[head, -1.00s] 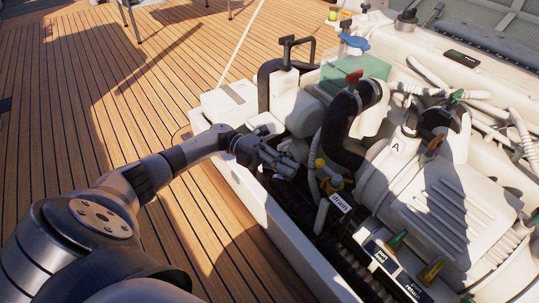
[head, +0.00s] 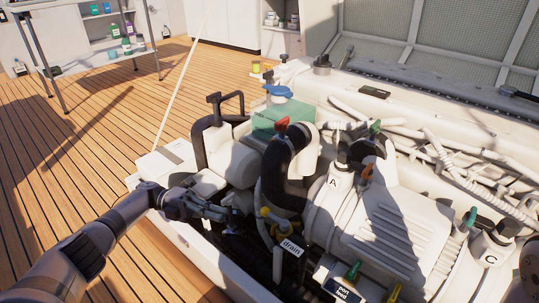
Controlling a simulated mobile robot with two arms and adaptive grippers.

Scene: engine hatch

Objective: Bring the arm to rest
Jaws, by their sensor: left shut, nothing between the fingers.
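My left arm comes in from the lower left, low over the deck. My right gripper does not show in the head view.
The white engine (head: 390,225) with black hoses, coloured valve handles and a drain label (head: 291,246) fills the right. A green tank (head: 275,122) stands behind. The wooden deck (head: 70,150) at left is open. A table (head: 85,62) stands at the far left.

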